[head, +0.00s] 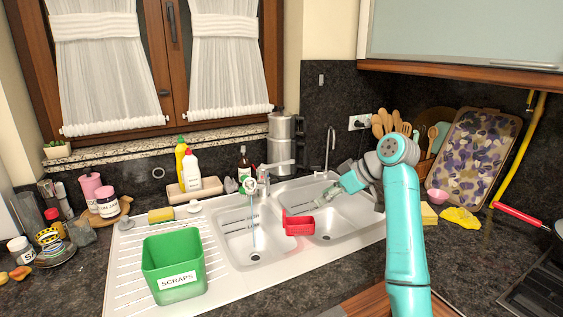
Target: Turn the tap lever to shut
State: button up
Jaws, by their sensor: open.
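The chrome tap (264,182) stands behind the double sink, between the two basins. A bar that looks like its lever (281,163) reaches right from the top. A small white round piece with a red mark shows at the spout's front. A thin pale stream, which looks like running water (252,218), drops from it into the left basin. My gripper (319,205) is open over the right basin, to the right of the tap and apart from it. It is small in view, and its fingertips are hard to make out.
A red open container (298,223) sits on the divider between basins. A green scraps bin (174,268) stands on the drainboard. Bottles (187,165), a steel pot (281,138) and a second thin spout (329,150) stand behind the sink. A yellow sponge (429,214) lies right.

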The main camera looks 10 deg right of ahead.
aim_at(291, 161)
jog(key=i, duration=1.05)
